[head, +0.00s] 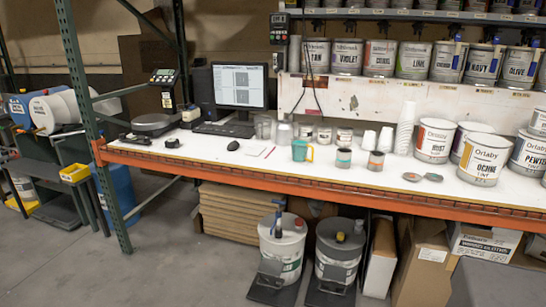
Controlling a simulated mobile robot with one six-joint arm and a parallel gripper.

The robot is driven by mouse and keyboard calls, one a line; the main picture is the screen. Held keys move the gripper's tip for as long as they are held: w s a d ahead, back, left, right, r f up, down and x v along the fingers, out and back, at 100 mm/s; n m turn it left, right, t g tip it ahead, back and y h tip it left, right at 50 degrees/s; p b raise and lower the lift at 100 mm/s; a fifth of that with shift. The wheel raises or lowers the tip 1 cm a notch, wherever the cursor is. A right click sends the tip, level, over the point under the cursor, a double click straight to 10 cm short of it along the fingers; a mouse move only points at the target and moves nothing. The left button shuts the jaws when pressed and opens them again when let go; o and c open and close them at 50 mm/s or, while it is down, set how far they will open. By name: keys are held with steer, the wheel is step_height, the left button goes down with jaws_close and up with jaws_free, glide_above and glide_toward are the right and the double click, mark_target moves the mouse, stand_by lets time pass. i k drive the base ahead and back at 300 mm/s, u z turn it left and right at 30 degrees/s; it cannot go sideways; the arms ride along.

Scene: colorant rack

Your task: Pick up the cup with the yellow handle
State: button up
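A small teal cup (299,151) stands upright on the white workbench (225,165), a little behind its front edge. Its yellow handle (311,152) is on the cup's right side. Clear containers (284,132) stand behind it to the left. Two small cans stand to its right, the nearer one a grey can with a teal band (343,158). My gripper does not show in this view.
An orange beam (250,178) runs along the bench front. A monitor (241,87) and scale (153,123) are at the left, large paint cans (485,158) at the right. A green post (95,130) stands at the left end. Lidded buckets (282,240) sit below.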

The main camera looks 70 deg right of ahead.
mark_target(299, 145)
steer(key=z, duration=0.9)
steer(key=k, duration=0.1)
steer(key=u, duration=2)
steer(key=k, duration=1.95)
steer(key=z, duration=0.95)
